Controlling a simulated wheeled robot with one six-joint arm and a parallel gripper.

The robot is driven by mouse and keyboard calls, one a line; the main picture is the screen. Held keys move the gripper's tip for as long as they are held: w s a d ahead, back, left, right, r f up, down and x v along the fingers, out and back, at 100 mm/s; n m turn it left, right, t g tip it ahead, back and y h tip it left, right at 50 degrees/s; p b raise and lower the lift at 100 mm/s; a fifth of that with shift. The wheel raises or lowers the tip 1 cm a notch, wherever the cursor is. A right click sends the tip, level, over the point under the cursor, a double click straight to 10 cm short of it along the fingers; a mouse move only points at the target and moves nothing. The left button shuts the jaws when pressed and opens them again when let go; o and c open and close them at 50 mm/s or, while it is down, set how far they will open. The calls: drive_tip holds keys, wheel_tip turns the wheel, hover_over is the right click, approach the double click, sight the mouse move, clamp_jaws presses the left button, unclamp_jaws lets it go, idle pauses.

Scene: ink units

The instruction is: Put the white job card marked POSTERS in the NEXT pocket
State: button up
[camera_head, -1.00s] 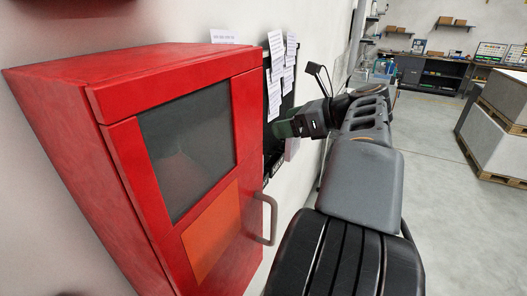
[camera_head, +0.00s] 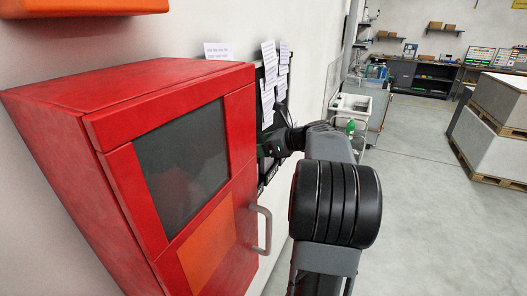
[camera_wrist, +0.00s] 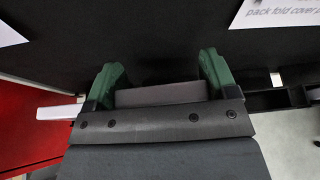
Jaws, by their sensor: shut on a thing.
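In the head view my gripper (camera_head: 268,150) is at the lower part of a black wall board (camera_head: 260,92), partly hidden by the red cabinet and my arm. White cards (camera_head: 268,90) with small print hang on the board. In the wrist view, parts of printed white cards (camera_wrist: 285,12) show at the top corners. I cannot make out the NEXT pocket.
A red cabinet (camera_head: 112,85) with a grey handle (camera_head: 263,230) stands close on the left. A white sheet (camera_head: 218,50) is on the wall above it. A white trolley (camera_head: 352,108) stands beyond my arm. The floor (camera_head: 420,215) on the right is clear, before boxed pallets (camera_head: 493,120).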

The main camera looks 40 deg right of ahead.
drive_tip(key=shift+f, duration=1.15)
drive_tip(key=shift+f, duration=0.1)
drive_tip(key=shift+f, duration=0.1)
drive_tip(key=o, duration=0.8)
drive_tip(key=shift+r, duration=0.2)
drive_tip(key=shift+s+d+r, duration=0.15)
drive_tip(key=shift+s, duration=0.1)
drive_tip(key=b+v, duration=0.1)
drive_tip(key=v, duration=1)
drive_tip(key=shift+s+d, duration=0.15)
drive_tip(key=shift+s, duration=0.1)
